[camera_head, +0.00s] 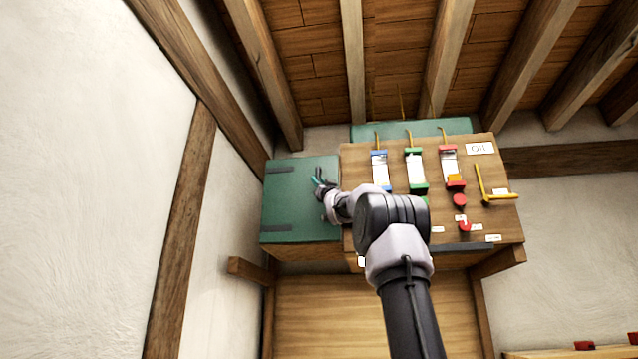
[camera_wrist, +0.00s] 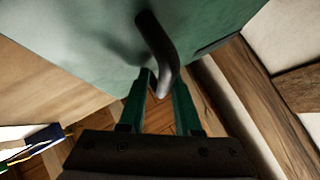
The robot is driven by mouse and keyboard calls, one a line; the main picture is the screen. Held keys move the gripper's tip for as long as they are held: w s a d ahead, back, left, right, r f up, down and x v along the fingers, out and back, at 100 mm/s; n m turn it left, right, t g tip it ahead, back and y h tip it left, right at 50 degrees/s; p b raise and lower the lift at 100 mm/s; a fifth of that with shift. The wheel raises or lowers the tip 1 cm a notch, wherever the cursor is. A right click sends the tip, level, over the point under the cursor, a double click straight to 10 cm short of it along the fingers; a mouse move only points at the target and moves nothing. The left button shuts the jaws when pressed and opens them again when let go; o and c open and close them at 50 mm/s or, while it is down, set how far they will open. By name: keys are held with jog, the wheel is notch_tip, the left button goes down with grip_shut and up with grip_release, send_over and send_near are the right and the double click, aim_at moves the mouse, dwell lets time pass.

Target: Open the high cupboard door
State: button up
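The high cupboard door (camera_head: 285,212) is a green panel with two dark hinge straps on its left, beside the wooden board, and it looks closed. In the wrist view the green door face (camera_wrist: 85,35) fills the upper part. A dark bent handle (camera_wrist: 157,42) sticks out from it. My gripper (camera_head: 318,178) is at the door's right side. In the wrist view the green fingers of my gripper (camera_wrist: 165,85) lie on either side of the handle's bent end, with little or no gap. My arm hides part of the door's right edge in the head view.
Right of the door is a wooden board (camera_head: 350,160) with several coloured fittings, including a yellow lever (camera_head: 485,190). A plaster wall (camera_head: 110,150) stands close on the left. Ceiling beams (camera_head: 445,60) run above, and a short wooden beam (camera_head: 248,269) juts out below the door.

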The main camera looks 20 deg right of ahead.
jog(key=shift+w, duration=0.1)
jog(key=shift+r, duration=0.1)
grip_shut()
dwell(1.4)
